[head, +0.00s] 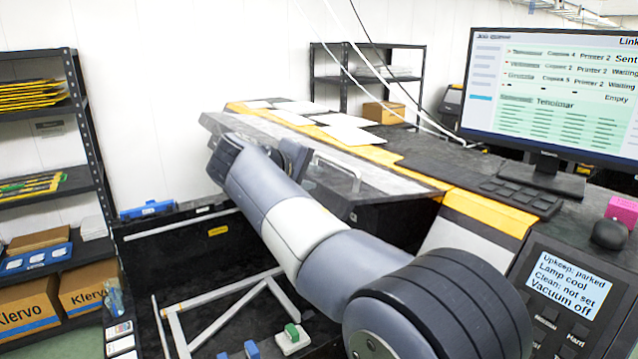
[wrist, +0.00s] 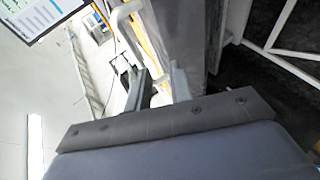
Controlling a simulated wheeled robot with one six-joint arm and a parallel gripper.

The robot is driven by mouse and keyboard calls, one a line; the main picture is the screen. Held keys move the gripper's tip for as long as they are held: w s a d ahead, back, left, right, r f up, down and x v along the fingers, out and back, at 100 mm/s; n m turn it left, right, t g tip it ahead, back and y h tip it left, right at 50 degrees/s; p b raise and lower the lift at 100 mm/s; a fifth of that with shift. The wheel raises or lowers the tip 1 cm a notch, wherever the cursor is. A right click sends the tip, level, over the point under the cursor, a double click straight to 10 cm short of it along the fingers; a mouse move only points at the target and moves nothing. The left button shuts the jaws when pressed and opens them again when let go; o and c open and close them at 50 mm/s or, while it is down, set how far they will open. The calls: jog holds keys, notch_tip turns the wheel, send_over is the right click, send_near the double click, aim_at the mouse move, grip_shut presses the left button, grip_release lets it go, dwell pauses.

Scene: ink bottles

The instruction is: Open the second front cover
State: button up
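A dark grey front cover (head: 385,208) with a pale bar handle (head: 338,172) juts out from the large printer in the head view. It appears raised above the open front bay. The handle also shows as a curved white tube in the wrist view (wrist: 116,22). My gripper (wrist: 158,84) has its two fingers apart, with a light gap between them. The fingertips are close to the handle; I cannot tell whether they touch it. In the head view my arm hides most of the gripper and part of the cover. No label shows which cover is the second.
A black panel (head: 160,250) with a long rail lies left of my arm, by a white frame (head: 215,322). Shelves with boxes (head: 25,305) stand at the left. A monitor (head: 555,85) and a control panel (head: 565,290) stand at the right.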

jog(key=shift+s+a+r, duration=0.1)
jog(key=shift+s, duration=0.05)
jog(key=shift+c, duration=0.2)
jog(key=shift+c, duration=0.7)
jog(key=shift+w+a+f+m+h+b, duration=0.1)
jog(key=shift+w+a+m+h+b, duration=0.2)
jog(key=shift+m+b, duration=0.3)
jog(key=shift+w+a+f+m+h+b, duration=0.15)
jog(key=shift+m+h+b, duration=0.15)
jog(key=shift+m+b, duration=0.25)
grip_shut()
jog(key=a+m+t+h+b, duration=0.1)
jog(key=a+m+h+b, duration=0.25)
jog(key=m, duration=0.45)
jog(key=r+m+g+h+b, duration=0.15)
jog(key=m+h+b, duration=0.3)
jog(key=m, duration=0.65)
send_over(314, 181)
jog(key=s+d+p, duration=0.1)
jog(key=s, duration=0.2)
jog(key=shift+s+a+f+n+b, duration=0.15)
jog(key=shift+a+f+b, duration=0.1)
jog(key=shift+f, duration=0.65)
jog(key=shift+s+a+f+n+b, duration=0.1)
jog(key=shift+a+f+b, duration=0.1)
jog(key=shift+f, duration=0.65)
